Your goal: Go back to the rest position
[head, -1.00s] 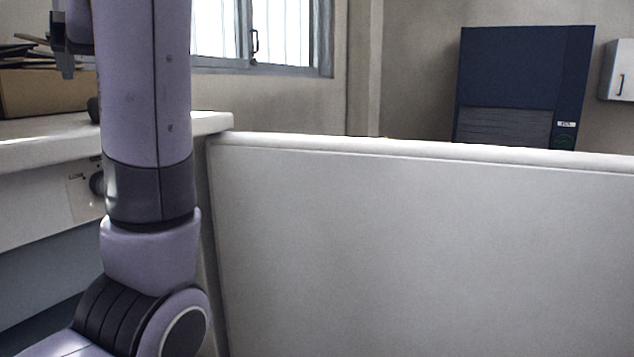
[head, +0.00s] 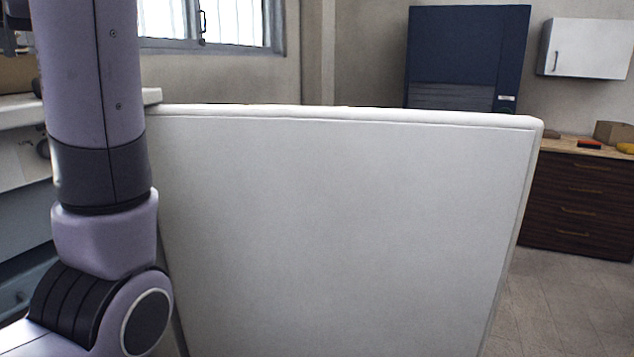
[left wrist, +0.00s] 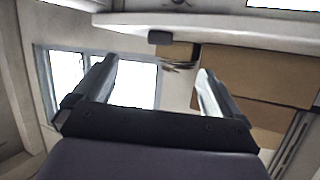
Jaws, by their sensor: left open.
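My left arm stands upright at the left of the head view, in front of a white panel. My left gripper (left wrist: 155,95) shows in the left wrist view with its two fingers spread apart and nothing between them. Behind the fingers are a window and brown cardboard boxes (left wrist: 255,75). In the head view only a small dark part of the left gripper shows at the top left edge. My right gripper is in neither view.
A large white panel (head: 330,220) fills the middle of the head view, close to my left arm. A white counter (head: 20,112) is at the left. A dark wood drawer cabinet (head: 580,205) and a navy cabinet (head: 467,50) stand behind. Bare floor (head: 550,300) shows at the right.

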